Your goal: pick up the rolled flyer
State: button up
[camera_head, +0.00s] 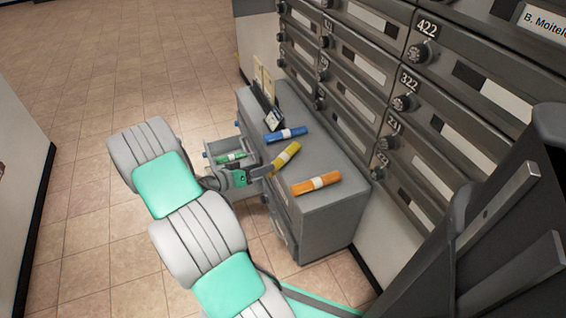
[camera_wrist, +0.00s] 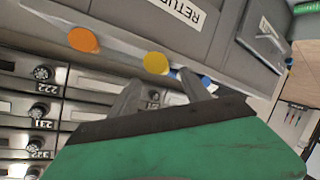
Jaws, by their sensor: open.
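Three rolled flyers with white bands lie on top of the grey cabinet (camera_head: 330,208): a blue one (camera_head: 286,134), a yellow one (camera_head: 285,158) and an orange one (camera_head: 316,183). A green rolled flyer (camera_head: 232,157) lies in the cabinet's open drawer (camera_head: 216,146). My gripper (camera_head: 268,171) is open and empty beside the near end of the yellow flyer. In the wrist view, the yellow flyer's round end (camera_wrist: 155,63) shows just beyond the gap between my fingers (camera_wrist: 162,92). The orange end (camera_wrist: 84,39) is to its left, and the blue one (camera_wrist: 205,84) is partly hidden behind a finger.
A holder with upright papers (camera_head: 266,98) stands at the cabinet top's far end. A wall of numbered mailboxes (camera_head: 380,75) rises along the cabinet's right side. The open drawer juts out left of the cabinet. The tiled floor (camera_head: 110,60) at the left is clear.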

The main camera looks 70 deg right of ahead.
aim_at(283, 159)
jog(key=b+x, duration=0.1)
jog(key=x, duration=0.3)
jog(key=shift+s+d+f, duration=0.2)
jog(key=shift+s+f, duration=0.1)
grip_shut()
